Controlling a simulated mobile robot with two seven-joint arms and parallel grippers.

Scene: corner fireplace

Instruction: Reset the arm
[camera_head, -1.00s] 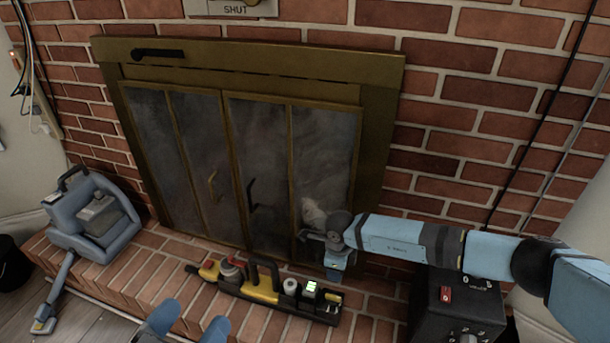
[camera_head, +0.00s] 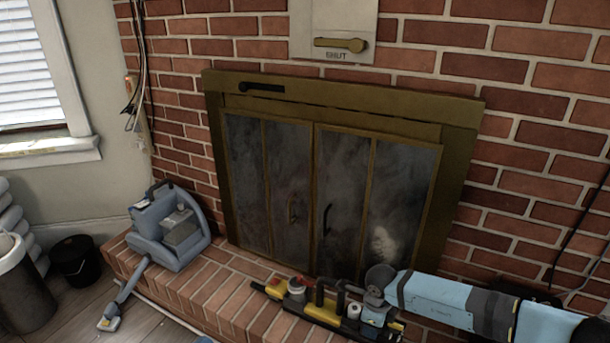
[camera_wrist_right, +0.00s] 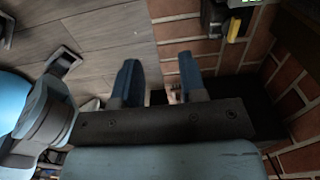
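My right arm comes in from the right in the head view, its light-blue links low across the hearth. Its gripper end (camera_head: 374,314) is small and partly hidden there, in front of the toolbox. In the right wrist view the two blue fingers of my right gripper (camera_wrist_right: 158,62) stand apart with nothing between them. Wooden floor and brick hearth lie beyond them. Of my left arm, only a small blue sliver at the bottom edge of the head view may show, too little to judge its gripper.
A brass-framed fireplace (camera_head: 342,131) stands at the back, its glass doors shut. A black and yellow toolbox (camera_head: 320,309) lies on the brick hearth (camera_head: 222,290) near my right gripper. A blue vacuum-like machine (camera_head: 170,228) sits left, with a black bucket (camera_head: 74,262) on the floor.

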